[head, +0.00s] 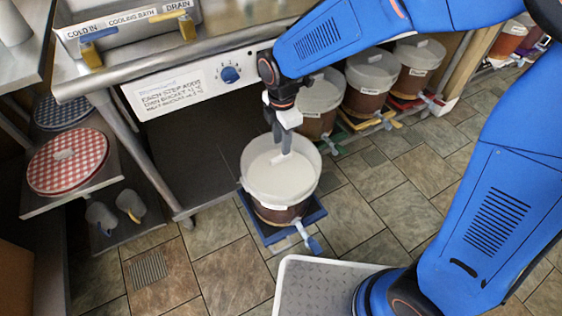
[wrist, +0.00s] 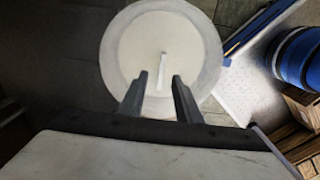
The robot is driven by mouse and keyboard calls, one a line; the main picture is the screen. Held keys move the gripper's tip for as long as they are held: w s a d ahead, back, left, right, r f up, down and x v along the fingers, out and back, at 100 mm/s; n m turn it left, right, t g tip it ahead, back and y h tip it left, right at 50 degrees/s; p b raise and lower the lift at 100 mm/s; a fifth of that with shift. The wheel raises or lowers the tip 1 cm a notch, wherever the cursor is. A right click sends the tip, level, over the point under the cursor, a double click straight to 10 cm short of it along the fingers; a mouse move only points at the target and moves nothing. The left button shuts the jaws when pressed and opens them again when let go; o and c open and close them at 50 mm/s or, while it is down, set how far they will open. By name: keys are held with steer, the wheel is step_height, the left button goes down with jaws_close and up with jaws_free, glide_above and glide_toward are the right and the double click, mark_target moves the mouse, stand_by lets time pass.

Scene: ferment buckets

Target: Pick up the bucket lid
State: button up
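The white round bucket lid (head: 265,178) sits in the top of a white-rimmed bucket (head: 273,212) on the floor, in the middle of the head view. A thin white handle (head: 281,158) stands up from the lid. My gripper (head: 281,148) points down over the lid, close to the handle. In the wrist view, my gripper (wrist: 159,77) is open, its two dark fingers apart. The lid (wrist: 135,45) lies beyond them, with its handle (wrist: 162,72) in line with the gap. I cannot tell whether the fingertips reach down beside the handle.
The bucket stands on a blue tray (head: 252,222) with a blue tap at front. Several lidded buckets (head: 370,80) line the right under the counter. A steel counter (head: 210,45) overhangs behind. Tiled floor (head: 350,215) is clear at right.

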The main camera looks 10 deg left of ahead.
mark_target(281, 156)
steer(key=f, duration=0.5)
steer(key=shift+s, duration=0.25)
jaws_close()
